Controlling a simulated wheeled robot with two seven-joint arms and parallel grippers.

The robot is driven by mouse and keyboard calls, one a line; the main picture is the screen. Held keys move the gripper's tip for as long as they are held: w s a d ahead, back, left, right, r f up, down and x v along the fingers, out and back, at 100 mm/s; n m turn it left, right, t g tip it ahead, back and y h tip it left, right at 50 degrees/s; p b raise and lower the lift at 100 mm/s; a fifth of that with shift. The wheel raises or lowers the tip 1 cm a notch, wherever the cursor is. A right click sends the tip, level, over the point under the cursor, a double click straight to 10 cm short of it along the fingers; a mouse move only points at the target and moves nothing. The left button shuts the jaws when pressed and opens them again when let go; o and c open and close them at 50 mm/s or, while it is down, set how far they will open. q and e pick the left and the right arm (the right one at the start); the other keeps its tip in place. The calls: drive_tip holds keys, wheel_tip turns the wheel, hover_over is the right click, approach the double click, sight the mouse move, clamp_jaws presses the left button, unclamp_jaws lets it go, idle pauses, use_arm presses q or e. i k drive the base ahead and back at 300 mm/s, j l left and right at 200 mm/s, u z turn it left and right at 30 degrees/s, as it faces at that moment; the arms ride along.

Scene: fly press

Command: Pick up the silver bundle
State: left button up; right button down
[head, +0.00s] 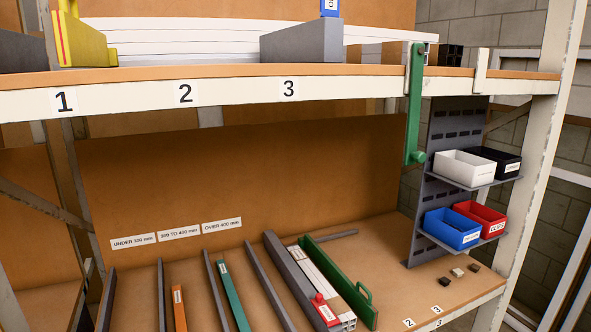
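What looks most like the silver bundle (320,283) is a set of long pale bars on the lower shelf, right of the middle. It lies between a thick grey rail (292,278) on its left and a green side plate with a handle (340,284) on its right. A red clip with a label (326,311) sits across its near end, and a small pale label is near its far end. The near end faces me. Neither of my grippers shows in the head view.
Grey dividers (217,290) split the lower shelf (400,258), with an orange bar (179,308) and a teal bar (233,296) between them. The upper shelf (230,86) overhangs. A green lever (415,105) hangs at right, beside a rack of bins (452,230).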

sight(394, 53)
drive_tip(key=l+u, duration=0.15)
drive_tip(key=l, duration=0.3)
drive_tip(key=k+l+u, duration=0.1)
drive_tip(key=l, duration=0.35)
drive_tip(key=k+l+u, duration=0.15)
drive_tip(key=l, duration=0.25)
drive_tip(key=k+l+u, duration=0.1)
drive_tip(key=l, duration=0.35)
drive_tip(key=k+l+u, duration=0.15)
drive_tip(key=l, duration=0.25)
drive_tip(key=k+l+u, duration=0.1)
drive_tip(key=l, duration=0.3)
drive_tip(key=k, duration=0.1)
